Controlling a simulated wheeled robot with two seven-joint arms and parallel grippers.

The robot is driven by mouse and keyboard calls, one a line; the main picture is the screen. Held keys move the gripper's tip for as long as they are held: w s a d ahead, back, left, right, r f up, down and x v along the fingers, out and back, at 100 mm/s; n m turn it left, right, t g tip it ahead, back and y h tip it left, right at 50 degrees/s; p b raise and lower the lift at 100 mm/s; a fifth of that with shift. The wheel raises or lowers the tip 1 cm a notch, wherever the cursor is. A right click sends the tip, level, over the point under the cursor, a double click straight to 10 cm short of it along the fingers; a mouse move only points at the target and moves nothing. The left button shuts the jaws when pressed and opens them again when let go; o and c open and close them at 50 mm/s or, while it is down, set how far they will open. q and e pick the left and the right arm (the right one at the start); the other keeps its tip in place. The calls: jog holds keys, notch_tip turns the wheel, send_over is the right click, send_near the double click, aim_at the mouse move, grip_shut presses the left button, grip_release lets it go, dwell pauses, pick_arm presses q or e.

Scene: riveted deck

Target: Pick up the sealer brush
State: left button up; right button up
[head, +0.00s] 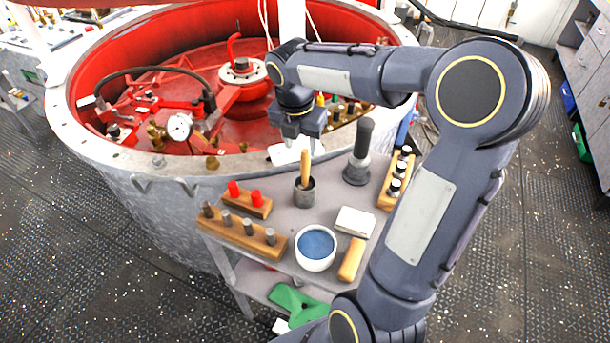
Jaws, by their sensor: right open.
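What looks like the sealer brush shows as a light wooden handle (305,166) standing nearly upright in a small grey metal cup (304,194) on the cart. Its lower end is hidden inside the cup. My right gripper (302,148) points down just above the handle's top, with its fingers apart and nothing seen between them. I cannot tell whether a fingertip touches the handle. My left gripper is not in view.
The grey cart top (284,220) also holds a white bowl of blue stuff (315,247), a dark cylinder (358,155), a white block (355,222), a yellow block (351,260) and wooden peg racks (242,232). A large red-lined vessel (90,105) stands behind.

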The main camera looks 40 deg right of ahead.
aim_at(306, 162)
jog(key=f, duration=0.3)
jog(key=d+f, duration=0.1)
jog(key=f, duration=0.3)
jog(key=shift+d+f, duration=0.1)
jog(key=shift+d, duration=0.1)
jog(key=shift+c, duration=0.4)
grip_shut()
